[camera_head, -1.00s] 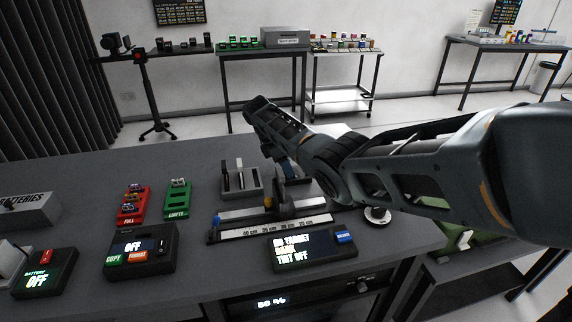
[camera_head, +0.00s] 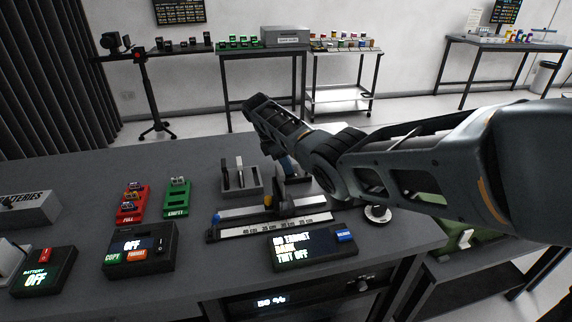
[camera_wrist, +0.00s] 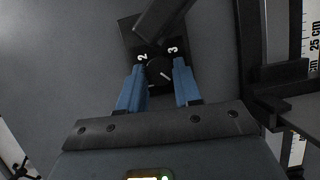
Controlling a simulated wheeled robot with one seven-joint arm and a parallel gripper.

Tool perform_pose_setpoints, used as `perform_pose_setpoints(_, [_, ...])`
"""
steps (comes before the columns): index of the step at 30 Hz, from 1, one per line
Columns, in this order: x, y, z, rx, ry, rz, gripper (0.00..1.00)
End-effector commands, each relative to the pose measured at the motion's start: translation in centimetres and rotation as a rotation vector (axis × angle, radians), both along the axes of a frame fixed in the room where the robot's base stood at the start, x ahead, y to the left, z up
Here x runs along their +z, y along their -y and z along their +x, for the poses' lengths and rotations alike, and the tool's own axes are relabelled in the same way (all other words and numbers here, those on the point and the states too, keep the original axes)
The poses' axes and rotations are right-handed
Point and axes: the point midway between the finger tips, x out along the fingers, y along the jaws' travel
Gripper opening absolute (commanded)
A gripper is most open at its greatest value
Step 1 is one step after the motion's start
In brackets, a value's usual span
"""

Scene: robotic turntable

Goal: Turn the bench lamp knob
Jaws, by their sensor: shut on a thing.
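In the wrist view a round dark knob (camera_wrist: 159,73) with a light pointer line sits on a dark base, with white marks 2 and 3 beside it. My gripper (camera_wrist: 158,80) is shut on this knob, one blue finger on each side. The pointer line slants toward the upper right, near the 3. A dark arm-like part above covers some of the base. In the head view my gripper (camera_head: 289,167) reaches down behind the ruler rail; my own arm hides the knob and most of the lamp there.
A ruler rail (camera_head: 270,228) and a display box (camera_head: 314,247) stand in front of my gripper. A slotted grey holder (camera_head: 241,183) stands close to its left. Red (camera_head: 133,204) and green (camera_head: 177,198) trays stand farther left. The back-left bench top is clear.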

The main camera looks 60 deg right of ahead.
Motion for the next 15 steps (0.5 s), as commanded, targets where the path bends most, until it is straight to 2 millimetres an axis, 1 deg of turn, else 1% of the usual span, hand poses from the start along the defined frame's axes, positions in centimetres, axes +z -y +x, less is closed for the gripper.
perform_pose_setpoints(5, [-0.26, 0.08, 0.17, -0.108, 0.0, 0.0, 0.03])
perform_pose_setpoints(15, [-0.47, 0.39, 0.3, -0.419, 0.001, 0.0, 0.03])
